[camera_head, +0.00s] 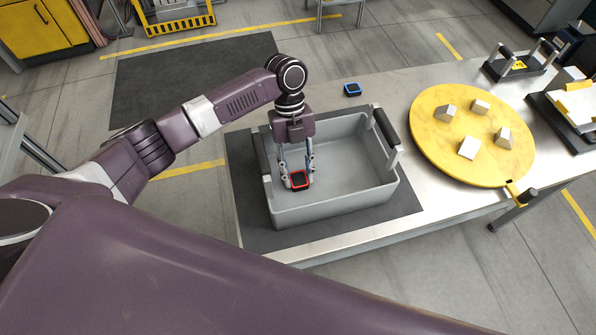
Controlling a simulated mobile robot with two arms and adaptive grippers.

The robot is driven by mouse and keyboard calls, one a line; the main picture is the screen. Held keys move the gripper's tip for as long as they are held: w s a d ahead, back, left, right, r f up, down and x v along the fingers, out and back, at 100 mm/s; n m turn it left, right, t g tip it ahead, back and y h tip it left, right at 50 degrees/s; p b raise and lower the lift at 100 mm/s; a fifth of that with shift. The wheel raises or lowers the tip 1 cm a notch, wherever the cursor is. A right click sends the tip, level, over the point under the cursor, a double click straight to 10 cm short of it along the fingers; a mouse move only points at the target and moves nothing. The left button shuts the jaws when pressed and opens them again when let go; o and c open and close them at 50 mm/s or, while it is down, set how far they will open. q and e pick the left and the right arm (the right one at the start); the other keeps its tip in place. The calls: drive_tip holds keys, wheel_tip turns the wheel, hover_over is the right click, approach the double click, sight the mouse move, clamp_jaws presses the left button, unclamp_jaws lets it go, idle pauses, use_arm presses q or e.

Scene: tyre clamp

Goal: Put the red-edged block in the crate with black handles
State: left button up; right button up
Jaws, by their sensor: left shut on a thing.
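The red-edged block (299,180) is small, with a dark top and a red rim. My left gripper (297,177) points down and is shut on it, inside the outline of the grey crate (334,205). I cannot tell whether the block touches the crate floor. The crate sits on a dark mat on the table. My right gripper is not in view.
A blue-edged block (352,89) lies on the metal table (400,88) behind the crate. A yellow round plate (430,131) with several pale blocks is at the right. Black-handled fixtures (518,65) stand at the far right. The crate's inside right half looks clear.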

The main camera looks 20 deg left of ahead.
use_arm(q)
drive_tip(key=shift+f, duration=0.1)
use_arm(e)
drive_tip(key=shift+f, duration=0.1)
use_arm(q)
drive_tip(key=o, duration=1)
drive_tip(key=shift+o, duration=0.7)
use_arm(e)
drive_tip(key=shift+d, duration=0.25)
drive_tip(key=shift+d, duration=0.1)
use_arm(q)
drive_tip(key=b+v, duration=0.3)
drive_tip(key=v, duration=0.9)
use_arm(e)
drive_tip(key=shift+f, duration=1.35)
